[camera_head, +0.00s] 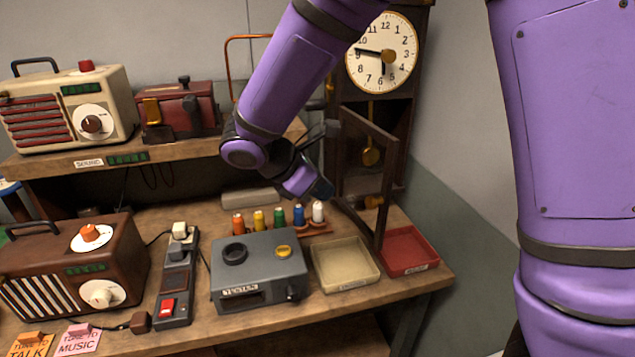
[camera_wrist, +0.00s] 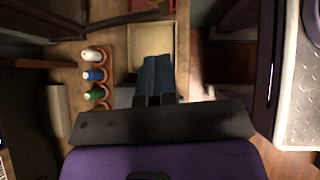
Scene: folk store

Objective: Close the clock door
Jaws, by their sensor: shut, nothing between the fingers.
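The wooden pendulum clock (camera_head: 402,110) stands at the back right, with a white dial (camera_head: 382,52) above and a brass pendulum (camera_head: 370,155) below. Its clock door (camera_head: 388,190), a dark open frame, stands open. Its free edge juts out over the bench, near the cream and red trays. My gripper (camera_head: 320,188) is just left of the door, low over the bench near the spools. I cannot tell whether it touches the door. In the wrist view my gripper (camera_wrist: 157,62) has its dark blue fingers together, with nothing between them. A dark wooden bar, possibly the door (camera_wrist: 125,20), crosses the top there.
Several coloured thread spools (camera_head: 279,217) stand below my gripper, behind a grey tester box (camera_head: 258,270). A cream tray (camera_head: 345,265) and a red tray (camera_head: 408,250) sit at the right front. Radios (camera_head: 75,265) fill the left. A shelf (camera_head: 60,165) runs behind.

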